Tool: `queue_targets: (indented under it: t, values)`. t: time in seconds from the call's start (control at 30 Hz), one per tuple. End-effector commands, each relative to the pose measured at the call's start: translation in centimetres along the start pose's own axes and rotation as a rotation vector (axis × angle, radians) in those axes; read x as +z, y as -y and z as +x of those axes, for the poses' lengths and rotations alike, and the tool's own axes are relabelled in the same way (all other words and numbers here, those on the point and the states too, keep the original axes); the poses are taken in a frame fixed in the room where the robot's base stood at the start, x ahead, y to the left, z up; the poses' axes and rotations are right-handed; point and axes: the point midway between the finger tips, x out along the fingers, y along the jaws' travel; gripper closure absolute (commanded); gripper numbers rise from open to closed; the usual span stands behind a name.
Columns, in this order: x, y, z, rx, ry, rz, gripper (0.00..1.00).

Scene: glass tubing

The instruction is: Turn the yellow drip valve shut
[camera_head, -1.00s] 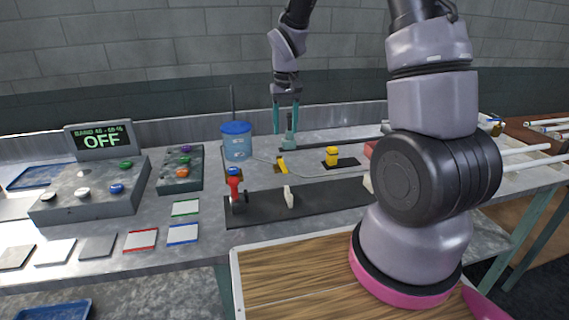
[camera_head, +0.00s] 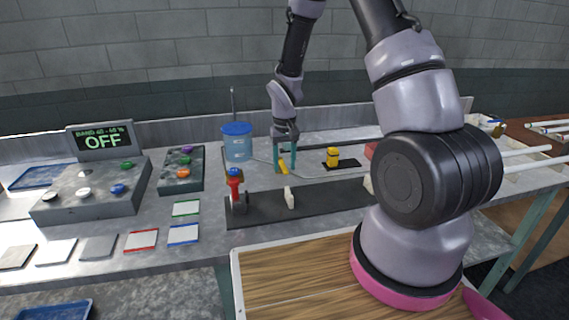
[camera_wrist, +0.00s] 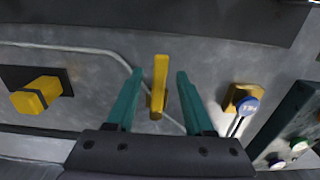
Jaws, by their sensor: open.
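The yellow drip valve handle (camera_head: 283,166) is a slim bar on a thin grey tube on the bench. In the wrist view the yellow handle (camera_wrist: 158,84) stands between my two teal fingers, with a visible gap on each side. My gripper (camera_head: 286,170) is open and lowered around the handle, its fingers pointing down. The wrist view shows my gripper (camera_wrist: 160,74) empty of any grip, with fingertips to the left and right of the bar. In the head view the fingers partly hide the handle.
A blue container (camera_head: 237,147) stands left of my gripper. A yellow block (camera_head: 332,156) on a black plate is to the right. A red burner-like device (camera_head: 235,190) and a white piece (camera_head: 289,198) stand in front, on or beside a dark mat (camera_head: 330,199). A display reads OFF.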

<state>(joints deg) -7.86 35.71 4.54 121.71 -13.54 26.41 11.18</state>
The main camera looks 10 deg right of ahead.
Motion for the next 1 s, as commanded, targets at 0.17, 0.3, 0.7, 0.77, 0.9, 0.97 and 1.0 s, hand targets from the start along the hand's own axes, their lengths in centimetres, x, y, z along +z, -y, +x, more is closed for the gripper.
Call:
queue_targets:
  t: [0.17, 0.3, 0.7, 0.77, 0.9, 0.97, 1.0]
  values:
    - [0.00, 0.00, 0.05, 0.000, 0.000, 0.000, 0.47]
    - [0.00, 0.00, 0.03, 0.000, 0.000, 0.000, 0.78]
    - [-0.01, -0.01, 0.00, 0.000, 0.000, 0.000, 1.00]
    - [-0.02, -0.01, 0.00, 0.000, 0.000, 0.000, 1.00]
    - [-0.02, 0.00, -0.01, 0.000, 0.000, 0.000, 1.00]
    - [-0.02, -0.01, -0.01, 0.000, -0.001, 0.000, 1.00]
    - [-0.03, -0.01, -0.02, 0.000, -0.001, 0.000, 1.00]
